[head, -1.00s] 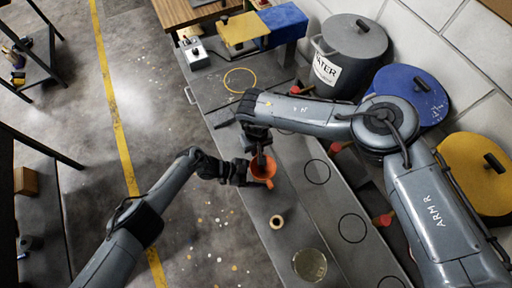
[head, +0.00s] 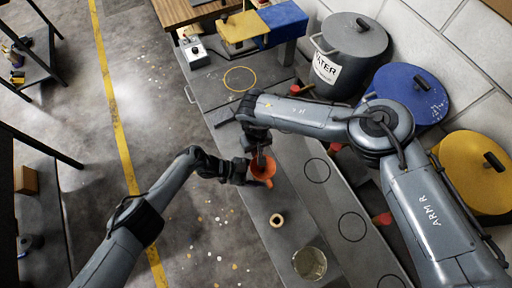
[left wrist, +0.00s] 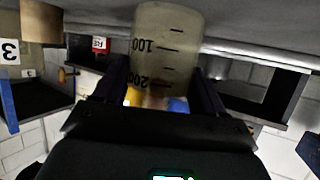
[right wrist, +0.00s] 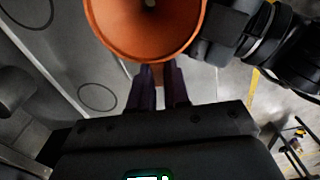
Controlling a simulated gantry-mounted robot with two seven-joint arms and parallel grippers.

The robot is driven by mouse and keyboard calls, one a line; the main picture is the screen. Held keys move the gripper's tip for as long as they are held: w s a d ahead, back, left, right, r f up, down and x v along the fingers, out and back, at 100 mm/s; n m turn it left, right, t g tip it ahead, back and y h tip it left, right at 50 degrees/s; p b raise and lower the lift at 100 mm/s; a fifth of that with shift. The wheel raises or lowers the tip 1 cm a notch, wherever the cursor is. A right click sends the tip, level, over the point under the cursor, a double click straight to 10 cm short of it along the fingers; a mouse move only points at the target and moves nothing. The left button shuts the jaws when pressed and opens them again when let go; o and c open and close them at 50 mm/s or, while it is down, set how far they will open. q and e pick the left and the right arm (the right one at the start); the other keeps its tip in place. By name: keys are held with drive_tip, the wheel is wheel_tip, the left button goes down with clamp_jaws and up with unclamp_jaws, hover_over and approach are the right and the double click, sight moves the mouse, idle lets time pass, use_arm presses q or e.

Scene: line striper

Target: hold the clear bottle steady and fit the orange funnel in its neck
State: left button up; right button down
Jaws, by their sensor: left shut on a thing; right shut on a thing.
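The orange funnel (head: 263,167) sits over the bench edge in the head view, its wide mouth facing up. My right gripper (head: 258,148) is shut on the funnel's edge; in the right wrist view the funnel bowl (right wrist: 145,40) fills the top, just beyond the fingers. My left gripper (head: 243,172) is shut on the clear bottle (left wrist: 165,45), whose 100 and 200 marks show upside down between the fingers in the left wrist view. In the head view the bottle is hidden beneath the funnel and grippers. I cannot tell whether the funnel's spout is inside the neck.
A small tan ring (head: 277,220) and a clear round container (head: 309,264) stand on the grey bench (head: 262,212) nearer the front. Lidded bins in grey (head: 350,55), blue (head: 408,92) and yellow (head: 475,172) line the wall. A grey box (head: 195,52) stands at the bench's far end.

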drive_tip(key=shift+f, duration=0.45)
drive_tip(key=c, duration=1)
unclamp_jaws()
drive_tip(key=shift+r, duration=0.15)
drive_tip(key=shift+r, duration=3.85)
use_arm(q)
drive_tip(key=o, duration=1.1)
